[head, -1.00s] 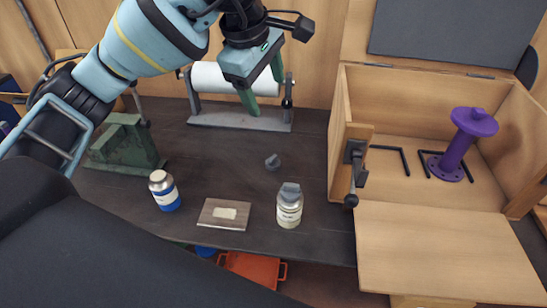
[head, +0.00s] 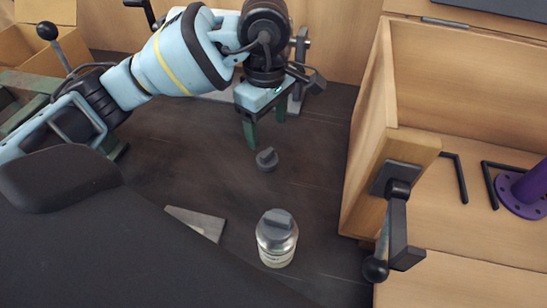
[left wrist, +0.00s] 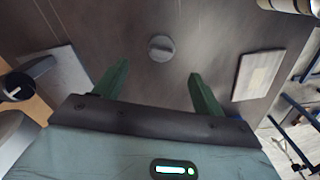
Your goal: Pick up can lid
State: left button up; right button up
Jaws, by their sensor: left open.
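The can lid, a small grey disc with a raised grip bar (head: 266,159), lies on the dark bench. In the left wrist view the lid (left wrist: 161,47) shows just beyond the gap between the fingertips. My left gripper (head: 267,130), with green fingers, is open and empty. It hovers close to the lid, on its far side in the head view, without visible contact. The fingers also show spread apart in the left wrist view (left wrist: 158,74). A glass jar (head: 277,248) with a similar grey lid on top stands nearer the front. My right gripper is not seen.
A wooden box (head: 412,145) with a black crank handle (head: 396,225) stands right of the lid. A purple flanged pipe (head: 530,188) lies partly in view inside it. A flat board (head: 203,222) lies near the front. The bench around the lid is clear.

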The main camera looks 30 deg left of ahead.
aim_at(267, 152)
pick_arm(q)
jog(key=shift+w+f, duration=0.1)
jog(key=shift+w, duration=0.05)
jog(key=shift+f, duration=1.3)
jog(key=shift+s+f+p, duration=0.15)
jog(key=shift+f, duration=1.15)
jog(key=shift+s+f+p, duration=0.1)
jog(key=shift+f+p, duration=0.05)
jog(key=shift+f, duration=1.15)
jog(key=c, duration=1.1)
